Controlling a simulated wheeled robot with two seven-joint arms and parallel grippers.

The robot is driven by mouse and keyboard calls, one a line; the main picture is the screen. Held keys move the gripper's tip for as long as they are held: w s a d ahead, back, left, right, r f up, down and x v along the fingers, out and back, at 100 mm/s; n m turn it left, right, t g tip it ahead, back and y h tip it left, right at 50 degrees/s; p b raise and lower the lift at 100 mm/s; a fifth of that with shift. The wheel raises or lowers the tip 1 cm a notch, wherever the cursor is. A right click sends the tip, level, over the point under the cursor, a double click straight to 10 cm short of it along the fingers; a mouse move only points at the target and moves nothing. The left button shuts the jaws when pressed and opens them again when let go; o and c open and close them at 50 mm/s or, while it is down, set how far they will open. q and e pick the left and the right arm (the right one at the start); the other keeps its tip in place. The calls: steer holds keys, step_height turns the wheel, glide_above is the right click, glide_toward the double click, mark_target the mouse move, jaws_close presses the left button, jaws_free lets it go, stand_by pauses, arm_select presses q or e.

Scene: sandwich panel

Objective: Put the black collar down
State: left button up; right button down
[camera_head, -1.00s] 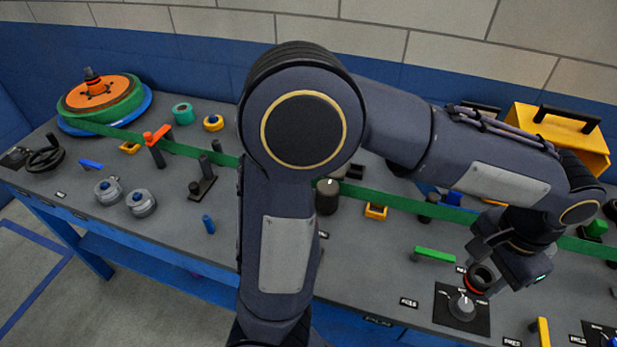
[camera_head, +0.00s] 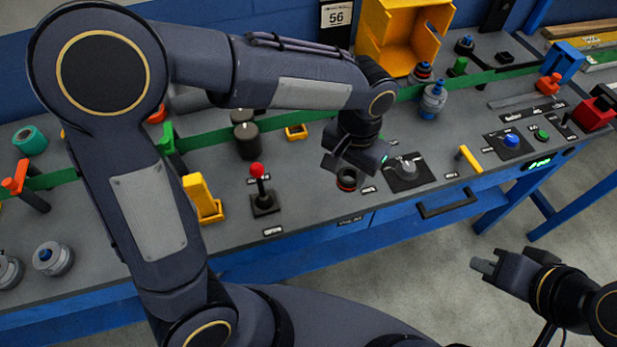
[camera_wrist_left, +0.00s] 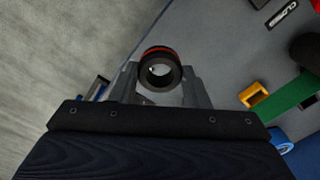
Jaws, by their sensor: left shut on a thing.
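The black collar (camera_head: 346,181), a short ring with a red-orange band, is held at the fingertips of my left gripper (camera_head: 345,172). In the left wrist view the collar (camera_wrist_left: 159,70) sits between the two fingers, its round hole facing the camera. It is just left of the silver dial (camera_head: 405,169) on its black plate, near the front of the bench (camera_head: 310,205). I cannot tell whether its underside touches the bench top. My right gripper (camera_head: 483,265) is empty, away from the bench over the floor; its finger gap is not clear.
A red-knobbed joystick (camera_head: 262,195) and a yellow block (camera_head: 203,197) stand to the left. A yellow handle (camera_head: 470,158) stands right of the dial. A yellow bin (camera_head: 400,35) is at the back, and a green strip (camera_head: 285,125) crosses the bench.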

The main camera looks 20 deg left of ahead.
arm_select(q)
steer(key=a+f, duration=0.4)
steer(key=w+a+f, duration=0.1)
steer(key=a+f, duration=0.1)
steer(key=shift+a+f+p, duration=0.2)
steer(key=shift+a+p, duration=0.1)
steer(key=shift+a, duration=0.1)
steer(key=f, duration=0.3)
steer(key=shift+w+a+f, duration=0.1)
steer(key=shift+a+f, duration=0.05)
steer(key=shift+a, duration=0.25)
steer(key=shift+f, duration=0.3)
steer(key=shift+f, duration=0.1)
steer(key=o, duration=1)
